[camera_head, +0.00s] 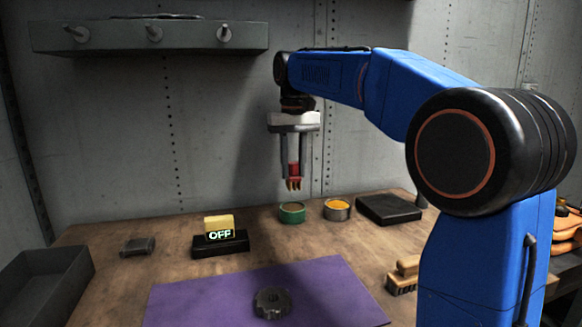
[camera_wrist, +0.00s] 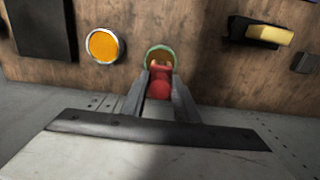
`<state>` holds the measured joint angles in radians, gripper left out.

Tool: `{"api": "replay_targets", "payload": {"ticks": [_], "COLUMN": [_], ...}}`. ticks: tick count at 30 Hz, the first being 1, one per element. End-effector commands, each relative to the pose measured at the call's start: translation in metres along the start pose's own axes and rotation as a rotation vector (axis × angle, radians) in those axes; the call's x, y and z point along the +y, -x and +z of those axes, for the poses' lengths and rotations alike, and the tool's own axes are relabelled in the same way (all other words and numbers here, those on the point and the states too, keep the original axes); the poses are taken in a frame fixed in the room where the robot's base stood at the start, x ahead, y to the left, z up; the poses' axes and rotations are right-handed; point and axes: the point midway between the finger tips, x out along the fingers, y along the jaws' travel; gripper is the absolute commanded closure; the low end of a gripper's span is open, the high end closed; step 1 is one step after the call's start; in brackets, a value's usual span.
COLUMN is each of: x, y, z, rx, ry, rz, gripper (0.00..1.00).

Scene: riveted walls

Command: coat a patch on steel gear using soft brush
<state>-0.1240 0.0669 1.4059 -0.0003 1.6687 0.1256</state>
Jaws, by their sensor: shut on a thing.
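The steel gear (camera_head: 272,302) lies flat on a purple mat (camera_head: 180,302) at the front middle of the table. My gripper (camera_head: 293,172) is shut on a red-handled brush (camera_head: 294,170) and holds it bristles down, above the back of the table. The red handle also shows between the fingers in the wrist view (camera_wrist: 158,88). The brush tip is above a green-rimmed tin (camera_head: 292,213), apart from it in the head view. The tin is partly hidden behind the brush in the wrist view. A tin of orange-yellow content (camera_head: 337,209) stands to its right.
A black box with a yellow block and an "OFF" sign (camera_head: 220,243) stands left of the tins. A dark slab (camera_head: 388,209) lies at back right. A wooden scrubbing brush (camera_head: 402,280) is right of the mat. A grey bin (camera_head: 45,285) stands at left.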

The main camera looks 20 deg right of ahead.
Motion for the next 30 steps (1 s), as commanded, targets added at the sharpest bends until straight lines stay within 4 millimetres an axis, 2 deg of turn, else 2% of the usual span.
{"api": "replay_targets", "payload": {"ticks": [15,21,30], "x": [0.0,0.0,0.0], "y": [-0.044,-0.052,-0.053], "z": [0.0,0.0,0.0], "rx": [0.0,0.0,0.001], "ry": [0.001,0.001,0.001], "rz": [0.0,0.0,0.0], "gripper": [1.0,1.0,1.0]}}
